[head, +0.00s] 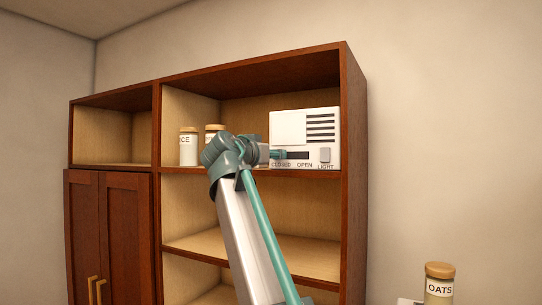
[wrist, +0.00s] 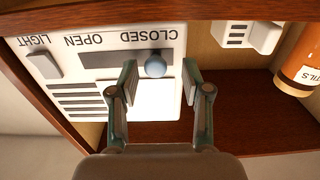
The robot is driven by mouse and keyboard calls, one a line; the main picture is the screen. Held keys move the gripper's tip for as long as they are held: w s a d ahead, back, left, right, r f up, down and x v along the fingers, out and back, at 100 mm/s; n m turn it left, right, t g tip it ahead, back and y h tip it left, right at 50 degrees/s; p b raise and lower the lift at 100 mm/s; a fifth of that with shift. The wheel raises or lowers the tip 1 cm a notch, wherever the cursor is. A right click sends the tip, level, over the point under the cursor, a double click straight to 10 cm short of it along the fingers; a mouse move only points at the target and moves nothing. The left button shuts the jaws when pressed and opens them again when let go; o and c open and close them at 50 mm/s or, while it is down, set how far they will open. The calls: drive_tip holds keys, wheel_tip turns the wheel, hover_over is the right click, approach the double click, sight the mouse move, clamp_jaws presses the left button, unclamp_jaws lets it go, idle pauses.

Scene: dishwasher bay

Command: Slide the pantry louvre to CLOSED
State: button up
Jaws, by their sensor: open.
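The pantry louvre panel (head: 325,153) is a white box on the upper shelf, with dark slats at its right and a plain white plate at its left. It shows upside down in the wrist view (wrist: 30,45). A blue round knob (wrist: 155,65) sits in the dark slot, at the end by the word CLOSED; the slot runs clear toward OPEN. My gripper (wrist: 160,74) is open, its fingertips on either side of the knob with a visible gap on each side. In the head view my gripper (head: 277,154) is at the slot's left end and hides the knob.
A LIGHT switch (head: 325,155) is on the panel's right side. Jars (head: 188,147) stand left of my gripper on the same shelf. The cabinet's side wall (head: 353,170) is close right of the panel. An OATS jar (head: 439,285) stands lower right.

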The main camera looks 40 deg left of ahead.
drive_tip(key=shift+s, duration=0.15)
drive_tip(key=s+d, duration=0.2)
drive_tip(key=s, duration=0.9)
drive_tip(key=shift+s+d, duration=0.15)
drive_tip(key=shift+s, duration=0.1)
